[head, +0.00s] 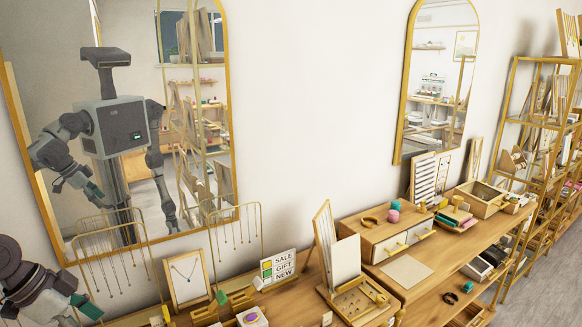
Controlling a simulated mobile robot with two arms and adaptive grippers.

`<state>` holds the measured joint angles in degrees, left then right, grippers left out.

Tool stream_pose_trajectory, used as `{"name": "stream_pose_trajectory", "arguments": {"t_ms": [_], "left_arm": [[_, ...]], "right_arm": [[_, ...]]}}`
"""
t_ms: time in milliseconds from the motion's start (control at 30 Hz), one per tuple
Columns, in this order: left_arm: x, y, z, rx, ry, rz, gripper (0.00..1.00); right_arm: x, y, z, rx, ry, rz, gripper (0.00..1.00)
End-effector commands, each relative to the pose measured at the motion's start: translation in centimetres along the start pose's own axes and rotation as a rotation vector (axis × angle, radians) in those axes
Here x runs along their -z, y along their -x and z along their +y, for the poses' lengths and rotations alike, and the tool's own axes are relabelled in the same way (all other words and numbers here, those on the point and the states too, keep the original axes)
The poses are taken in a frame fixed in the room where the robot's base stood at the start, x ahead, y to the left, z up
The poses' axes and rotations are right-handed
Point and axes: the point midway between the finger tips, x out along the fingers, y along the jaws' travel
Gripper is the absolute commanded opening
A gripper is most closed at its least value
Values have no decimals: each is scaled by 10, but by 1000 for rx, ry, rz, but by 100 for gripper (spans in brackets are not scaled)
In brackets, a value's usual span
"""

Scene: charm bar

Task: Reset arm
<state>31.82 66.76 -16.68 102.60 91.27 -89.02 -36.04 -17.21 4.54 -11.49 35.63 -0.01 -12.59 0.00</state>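My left gripper (82,305) is at the lower left edge, with dark parts and green-teal pieces at its end. It is in front of the jewellery stand (112,232) with hanging chains. I see no object in it, but its finger gap is not clear at this size. My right gripper is not directly in view. The tall gold-framed mirror (228,110) at the left shows a reflection of my body, with one arm bent and the other hanging down.
A drawer unit (385,236) and an open wooden box (481,198) are farther right. Gold shelving (512,100) stands at the right wall.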

Motion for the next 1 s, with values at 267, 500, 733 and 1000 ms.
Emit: {"name": "stream_pose_trajectory", "arguments": {"t_ms": [267, 500, 733, 1000], "left_arm": [[-10, -82, 36, -19, 14, -75, 69], [-24, -187, 122, 10, 105, -118, 69], [-39, -228, 201, 140, 344, -113, 69], [-61, -223, 244, 266, 592, -129, 69]], "right_arm": [[9, 0, 2, -2, 0, 13, 40], [-4, 0, 0, 0, 0, -5, 40], [-3, 0, 0, 0, 0, -5, 40], [-2, 0, 1, -1, 0, -4, 40]]}}
